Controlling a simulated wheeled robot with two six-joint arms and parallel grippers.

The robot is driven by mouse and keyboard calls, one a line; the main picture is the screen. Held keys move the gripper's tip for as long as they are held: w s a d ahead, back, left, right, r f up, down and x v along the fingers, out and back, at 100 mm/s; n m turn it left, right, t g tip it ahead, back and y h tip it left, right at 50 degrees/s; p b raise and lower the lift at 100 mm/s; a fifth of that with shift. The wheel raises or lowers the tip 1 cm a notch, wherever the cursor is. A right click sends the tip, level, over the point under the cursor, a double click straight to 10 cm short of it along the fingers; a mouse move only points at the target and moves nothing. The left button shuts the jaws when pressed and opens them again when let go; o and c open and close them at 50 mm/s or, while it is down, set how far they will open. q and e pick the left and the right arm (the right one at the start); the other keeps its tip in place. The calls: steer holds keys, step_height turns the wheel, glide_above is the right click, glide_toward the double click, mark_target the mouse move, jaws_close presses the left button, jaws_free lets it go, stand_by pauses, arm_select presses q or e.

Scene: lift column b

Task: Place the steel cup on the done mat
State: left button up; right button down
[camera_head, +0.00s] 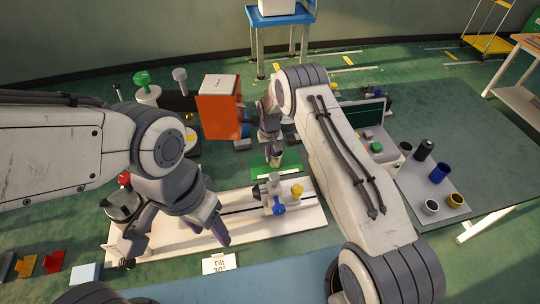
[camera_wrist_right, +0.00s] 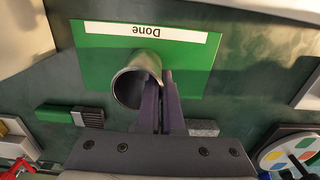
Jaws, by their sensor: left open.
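The steel cup (camera_wrist_right: 128,88) is a grey metal cylinder, seen with its open mouth toward the camera in the right wrist view. My right gripper (camera_wrist_right: 163,88) is shut on the cup's wall, with its fingers close together at the rim. The cup overlaps the green done mat (camera_wrist_right: 90,55), whose white strip reads "Done". In the head view the cup (camera_head: 276,158) shows below my right gripper (camera_head: 270,138), over the mat (camera_head: 258,162). I cannot tell whether its base touches the mat. My left gripper (camera_head: 178,242) is open over the white board.
A white board (camera_head: 240,222) with small fittings lies in front of the mat. An orange box (camera_head: 218,112) stands behind left. A grey tray (camera_head: 420,190) at right holds several cups.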

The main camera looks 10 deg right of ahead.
steer(key=shift+f, duration=0.2)
steer(key=c, duration=1.1)
jaws_free()
steer(key=shift+r, duration=0.65)
step_height(320, 180, up, 10)
steer(key=shift+f+b, duration=0.2)
steer(key=shift+b, duration=1)
steer(key=shift+r, duration=0.75)
